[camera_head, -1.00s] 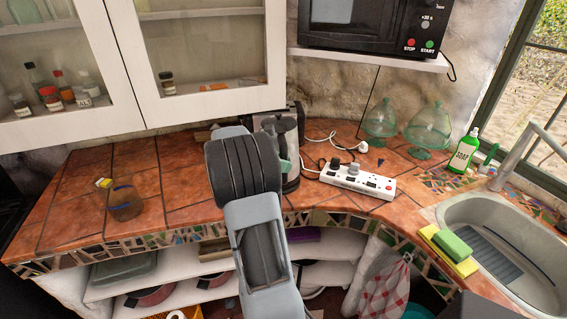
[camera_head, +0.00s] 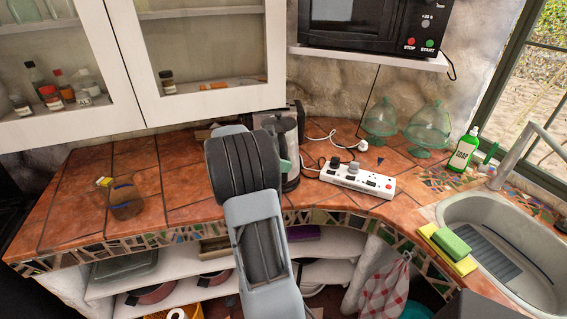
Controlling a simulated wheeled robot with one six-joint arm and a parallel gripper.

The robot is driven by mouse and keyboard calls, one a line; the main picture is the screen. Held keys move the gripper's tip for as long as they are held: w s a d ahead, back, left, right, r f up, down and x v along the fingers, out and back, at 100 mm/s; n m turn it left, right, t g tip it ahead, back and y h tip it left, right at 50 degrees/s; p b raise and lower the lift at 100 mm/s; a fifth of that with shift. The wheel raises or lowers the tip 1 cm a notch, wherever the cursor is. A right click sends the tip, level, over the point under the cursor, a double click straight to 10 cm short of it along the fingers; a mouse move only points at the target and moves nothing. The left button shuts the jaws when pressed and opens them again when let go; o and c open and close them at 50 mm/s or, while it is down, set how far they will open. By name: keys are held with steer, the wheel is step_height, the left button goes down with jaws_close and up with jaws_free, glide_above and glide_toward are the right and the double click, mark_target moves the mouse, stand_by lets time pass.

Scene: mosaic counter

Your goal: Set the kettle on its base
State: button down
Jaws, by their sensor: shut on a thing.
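My arm (camera_head: 262,245) reaches up the middle of the head view, over the counter's front edge. Its large ribbed joint hides my gripper fingers and whatever lies behind them. A dark grey, rounded upright form (camera_head: 287,131) shows just right of the joint, with a small pale green piece below it. I cannot tell whether this is the kettle, its base or another appliance. No kettle or base can be clearly made out.
A white power strip (camera_head: 357,181) with plugs and cables lies right of the arm. Two glass domes (camera_head: 428,128) and a green bottle (camera_head: 463,150) stand farther right, by the sink (camera_head: 455,208). A glass jar (camera_head: 126,202) stands left. The tiles between jar and arm are clear.

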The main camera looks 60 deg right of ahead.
steer(key=shift+f, duration=0.4)
steer(key=c, duration=1.2)
jaws_free()
steer(key=shift+c, duration=0.2)
steer(key=shift+o, duration=0.3)
steer(key=shift+a+f, duration=0.1)
steer(key=shift+f, duration=0.1)
steer(key=p+v, duration=0.6)
steer(key=v, duration=0.5)
steer(key=shift+r, duration=0.15)
